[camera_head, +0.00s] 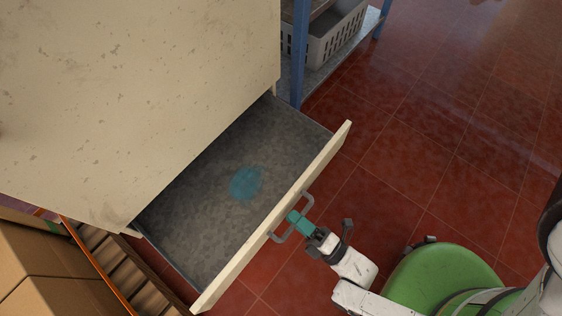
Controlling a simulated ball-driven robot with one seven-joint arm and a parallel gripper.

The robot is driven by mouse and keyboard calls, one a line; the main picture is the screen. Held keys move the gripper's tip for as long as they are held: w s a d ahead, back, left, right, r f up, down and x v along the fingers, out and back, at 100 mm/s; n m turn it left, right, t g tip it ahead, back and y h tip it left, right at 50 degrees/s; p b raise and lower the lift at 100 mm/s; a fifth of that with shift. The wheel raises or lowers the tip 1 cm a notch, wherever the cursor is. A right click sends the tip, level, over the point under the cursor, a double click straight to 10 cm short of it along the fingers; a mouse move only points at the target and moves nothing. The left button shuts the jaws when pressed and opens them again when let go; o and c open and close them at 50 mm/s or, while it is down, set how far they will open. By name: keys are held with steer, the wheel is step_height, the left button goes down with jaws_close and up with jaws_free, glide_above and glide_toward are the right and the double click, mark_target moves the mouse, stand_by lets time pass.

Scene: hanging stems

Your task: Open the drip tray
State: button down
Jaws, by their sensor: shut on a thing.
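The drip tray (224,143) is a drawer with a grey speckled bottom and a cream front panel. It stands pulled well out of the cream cabinet (140,75). A blue-teal patch (245,183) shows on its bottom. A grey bar handle (277,236) is fixed to the outer side of the front panel. My gripper (297,220), with teal fingers, is shut on the handle at about its middle. The fingertips are partly hidden against the handle and panel.
A blue-legged shelf (300,60) with a grey slotted crate (334,38) stands behind the cabinet's right side. Cardboard boxes (40,265) and a slatted rack (120,270) are at lower left. Red tile floor (430,130) lies open to the right.

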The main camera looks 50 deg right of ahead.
steer(key=shift+s, duration=1.3)
steer(key=shift+f, duration=0.1)
steer(key=c, duration=1.2)
jaws_free()
steer(key=shift+c, duration=0.2)
